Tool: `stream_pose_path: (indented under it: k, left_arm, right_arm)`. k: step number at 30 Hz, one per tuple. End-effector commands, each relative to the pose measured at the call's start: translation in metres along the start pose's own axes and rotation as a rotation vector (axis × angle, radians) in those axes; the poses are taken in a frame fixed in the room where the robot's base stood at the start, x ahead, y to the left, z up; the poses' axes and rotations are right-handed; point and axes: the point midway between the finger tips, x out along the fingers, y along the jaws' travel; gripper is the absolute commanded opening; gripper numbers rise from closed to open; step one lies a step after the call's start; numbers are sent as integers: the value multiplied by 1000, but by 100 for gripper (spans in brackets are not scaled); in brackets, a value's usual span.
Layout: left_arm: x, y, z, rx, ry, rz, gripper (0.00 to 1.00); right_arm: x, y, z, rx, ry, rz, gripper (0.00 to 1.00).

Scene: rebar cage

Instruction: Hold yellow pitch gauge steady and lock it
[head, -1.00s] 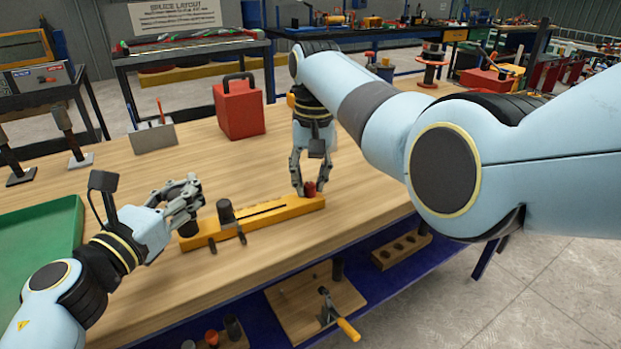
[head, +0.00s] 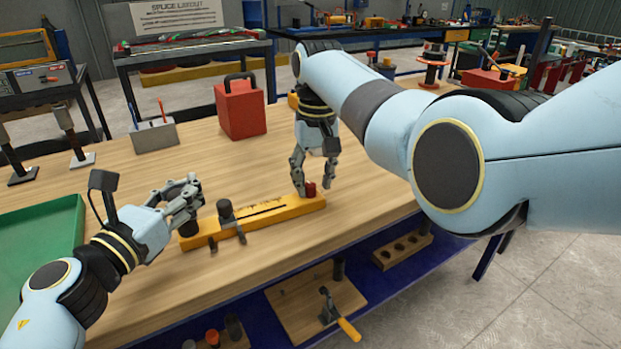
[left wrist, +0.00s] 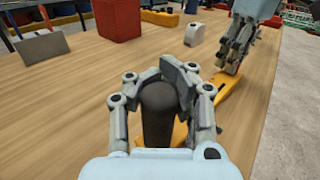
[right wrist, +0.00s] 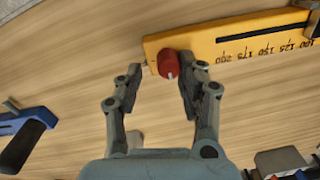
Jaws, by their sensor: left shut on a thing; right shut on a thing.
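The yellow pitch gauge (head: 285,211) lies flat on the wooden bench, with scale numbers on its bar in the right wrist view (right wrist: 225,38). My left gripper (head: 187,200) is shut on the dark grip (left wrist: 160,115) at the gauge's left end. A second dark post (head: 226,212) stands on the bar, apart from this gripper. The red lock knob (right wrist: 168,63) sits at the right end, and also shows in the head view (head: 311,189). My right gripper (right wrist: 160,85) has its fingers on either side of this knob; its exact contact is hard to see.
A red box with a handle (head: 240,107) and a grey holder with a red rod (head: 155,136) stand behind on the bench. A green tray (head: 40,245) is at the left. A lower shelf holds a toggle clamp (head: 328,308). The bench between gauge and red box is clear.

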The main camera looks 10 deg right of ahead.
Motion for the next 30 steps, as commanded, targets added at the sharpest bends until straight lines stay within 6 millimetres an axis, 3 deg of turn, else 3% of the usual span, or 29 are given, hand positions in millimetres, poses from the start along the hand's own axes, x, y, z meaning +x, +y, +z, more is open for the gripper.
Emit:
stream_pose_path:
  k: [1, 3, 17, 20, 30]
  left_arm:
    - [0, 2, 1, 6, -1, 5, 0]
    - [0, 2, 1, 6, -1, 4, 0]
    - [1, 0, 1, 2, -2, 0, 0]
    - [1, -1, 1, 1, -2, -1, 0]
    - [1, -1, 1, -1, -2, -2, 0]
  right_arm:
    - [0, 5, 0, 4, 0, 9, 36]
    - [1, 5, 0, 4, 0, 9, 45]
    - [-4, 1, 0, 1, 0, 1, 45]
    - [-16, 0, -1, 2, 3, 1, 45]
    - [-90, 1, -1, 2, 2, 2, 45]
